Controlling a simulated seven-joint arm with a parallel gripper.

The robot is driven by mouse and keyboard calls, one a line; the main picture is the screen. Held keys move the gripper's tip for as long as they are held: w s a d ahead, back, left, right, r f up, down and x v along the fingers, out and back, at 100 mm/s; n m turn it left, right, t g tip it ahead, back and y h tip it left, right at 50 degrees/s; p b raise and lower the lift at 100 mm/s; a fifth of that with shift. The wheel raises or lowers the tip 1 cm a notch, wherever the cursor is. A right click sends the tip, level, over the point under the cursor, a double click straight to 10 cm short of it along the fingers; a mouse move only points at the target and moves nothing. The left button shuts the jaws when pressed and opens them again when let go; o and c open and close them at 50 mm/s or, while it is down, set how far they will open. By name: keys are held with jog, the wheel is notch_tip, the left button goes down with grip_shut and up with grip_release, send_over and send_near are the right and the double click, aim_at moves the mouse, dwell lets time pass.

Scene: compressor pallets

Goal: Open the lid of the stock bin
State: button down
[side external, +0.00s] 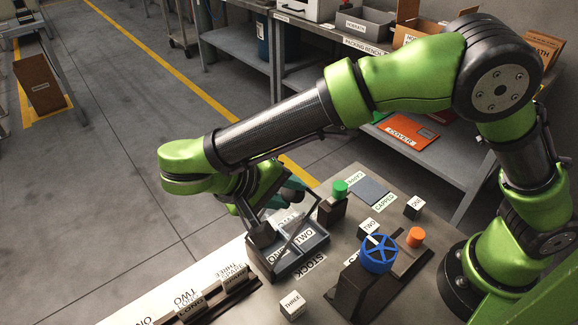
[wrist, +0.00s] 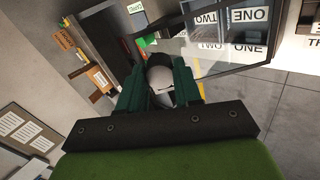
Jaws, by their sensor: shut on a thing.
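The stock bin (side external: 290,269) is a dark open-topped box on the table, with compartments labelled ONE and TWO and STOCK written in front. Its clear, dark-framed lid (wrist: 225,62) stands tilted up over the bin, and the bin labels show through and beside it in the wrist view. My gripper (wrist: 160,75) has its green fingers shut on a rounded grey piece, which appears to be the lid's knob. In the side external view my gripper (side external: 287,193) is above and behind the bin, partly hidden by my wrist. The exact lid angle is hard to tell.
A green-topped post (side external: 339,190) stands close behind the bin. A blue handwheel (side external: 380,254) and an orange knob (side external: 416,237) are to the right. Labelled cubes, such as THREE (side external: 292,305), sit nearby. A row of labelled holders (side external: 205,293) lies at front left.

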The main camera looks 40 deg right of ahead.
jog(key=shift+a+r+h, duration=0.35)
jog(key=shift+a+h, duration=0.45)
jog(key=shift+a, duration=0.15)
jog(key=shift+a+r+h, duration=0.3)
jog(key=shift+a+h, duration=0.5)
jog(key=shift+a, duration=0.1)
jog(key=c, duration=0.8)
grip_release()
jog(key=shift+r, duration=0.25)
jog(key=shift+o, duration=1.4)
jog(key=r, duration=0.3)
jog(key=shift+s+d+r, duration=0.15)
jog(key=shift+d, duration=0.05)
jog(key=s+d, duration=0.3)
jog(key=s, duration=0.1)
jog(key=s+d, duration=0.3)
jog(key=s, duration=0.1)
jog(key=s+d+r, duration=0.1)
jog(key=s+d, duration=0.3)
jog(key=shift+r, duration=0.1)
jog(key=shift+c, duration=1.3)
